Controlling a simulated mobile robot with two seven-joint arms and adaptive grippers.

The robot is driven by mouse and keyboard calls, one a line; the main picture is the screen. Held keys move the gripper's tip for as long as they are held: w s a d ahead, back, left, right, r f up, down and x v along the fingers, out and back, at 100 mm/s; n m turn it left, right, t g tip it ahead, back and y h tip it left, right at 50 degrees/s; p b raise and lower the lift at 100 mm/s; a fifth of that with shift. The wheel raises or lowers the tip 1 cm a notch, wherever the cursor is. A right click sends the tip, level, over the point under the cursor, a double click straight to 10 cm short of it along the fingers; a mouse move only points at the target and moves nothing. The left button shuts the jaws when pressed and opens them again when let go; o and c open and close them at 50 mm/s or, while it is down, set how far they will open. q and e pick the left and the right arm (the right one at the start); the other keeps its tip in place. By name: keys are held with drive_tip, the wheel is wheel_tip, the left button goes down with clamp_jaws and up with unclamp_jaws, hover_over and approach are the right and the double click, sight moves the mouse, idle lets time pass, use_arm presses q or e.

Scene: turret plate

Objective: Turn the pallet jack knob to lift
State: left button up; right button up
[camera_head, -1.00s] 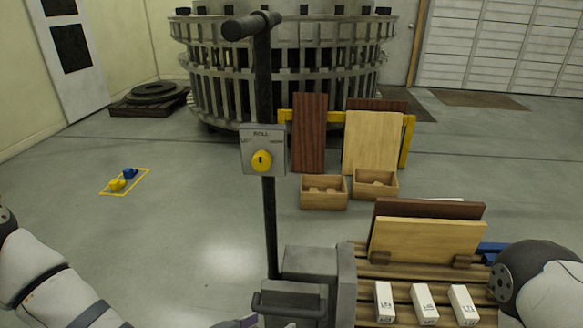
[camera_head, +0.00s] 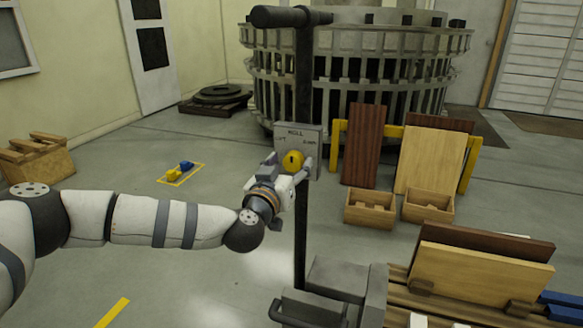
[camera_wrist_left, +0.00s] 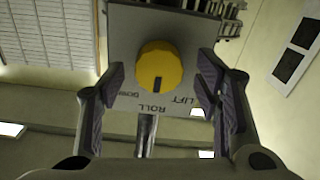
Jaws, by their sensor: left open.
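The yellow knob (camera_head: 292,160) sits on a grey label plate (camera_head: 312,138) on the pallet jack's upright dark post (camera_head: 301,235). In the left wrist view the knob (camera_wrist_left: 160,66) has a dark pointer mark directed at the word ROLL, with LIFT and DOWN printed on either side. The plate appears upside down there. My left gripper (camera_head: 291,172) is at the knob in the head view. In the wrist view its open fingers (camera_wrist_left: 160,88) stand on both sides of the knob, apart from it. My right gripper is not in view.
The jack's T-handle (camera_head: 290,16) tops the post. Its grey body (camera_head: 345,280) and a pallet with leaning boards (camera_head: 480,272) stand at lower right. Wooden boxes (camera_head: 370,210) and a large slatted drum (camera_head: 360,70) are behind. The floor at left is mostly clear.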

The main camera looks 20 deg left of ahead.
use_arm(q)
drive_tip(key=shift+w, duration=0.4)
drive_tip(key=shift+c, duration=0.4)
drive_tip(key=c, duration=1.1)
